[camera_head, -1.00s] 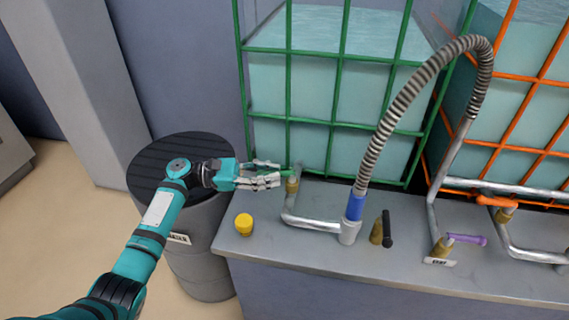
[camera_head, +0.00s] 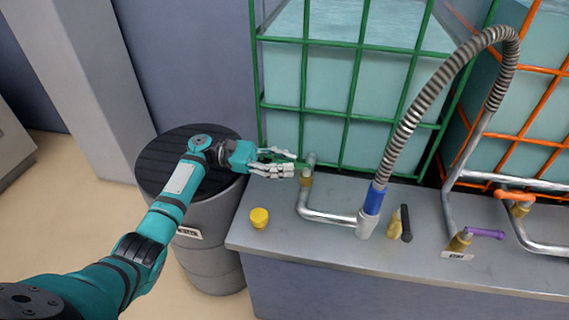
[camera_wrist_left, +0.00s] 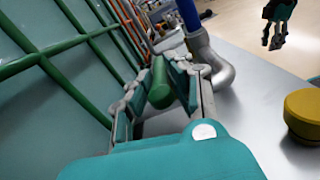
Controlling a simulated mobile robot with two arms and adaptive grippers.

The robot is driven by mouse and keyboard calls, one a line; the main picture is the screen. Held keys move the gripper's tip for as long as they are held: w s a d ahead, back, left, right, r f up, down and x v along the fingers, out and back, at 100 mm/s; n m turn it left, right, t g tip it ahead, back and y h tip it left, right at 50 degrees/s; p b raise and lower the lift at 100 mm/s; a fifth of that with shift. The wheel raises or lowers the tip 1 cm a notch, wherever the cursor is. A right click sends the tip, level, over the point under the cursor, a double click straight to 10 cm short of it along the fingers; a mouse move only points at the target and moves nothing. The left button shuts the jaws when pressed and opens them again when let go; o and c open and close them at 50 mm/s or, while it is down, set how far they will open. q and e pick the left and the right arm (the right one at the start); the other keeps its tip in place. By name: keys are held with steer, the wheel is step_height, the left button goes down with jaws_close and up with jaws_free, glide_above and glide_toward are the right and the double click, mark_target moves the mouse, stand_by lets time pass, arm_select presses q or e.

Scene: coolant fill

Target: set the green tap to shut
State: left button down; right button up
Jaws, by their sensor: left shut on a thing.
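The green tap's handle shows between the fingers of my left gripper (camera_head: 283,164) in the head view, beside the brass valve (camera_head: 306,179) below the green cage. In the left wrist view the green handle (camera_wrist_left: 161,84) lies between the two finger pads of my left gripper (camera_wrist_left: 160,90), which is shut on it. The fingers hide part of the handle in the head view. My right gripper (camera_wrist_left: 277,35) hangs small at the top right of the left wrist view; its jaw state is too small to tell.
A yellow cap (camera_head: 259,218) stands on the grey bench (camera_head: 330,245), left of the bent pipe. A ribbed hose with a blue collar (camera_head: 374,198), a black-handled tap (camera_head: 406,223), a purple tap (camera_head: 484,233) and an orange tap (camera_head: 514,195) are to the right. A dark barrel (camera_head: 205,262) stands at left.

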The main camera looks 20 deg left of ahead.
arm_select(q)
steer(key=c, duration=1.2)
jaws_free()
steer(key=a, duration=0.4)
steer(key=s+a, duration=0.1)
steer(key=a, duration=0.7)
steer(key=shift+s, duration=0.4)
steer(key=shift+d+f, duration=0.1)
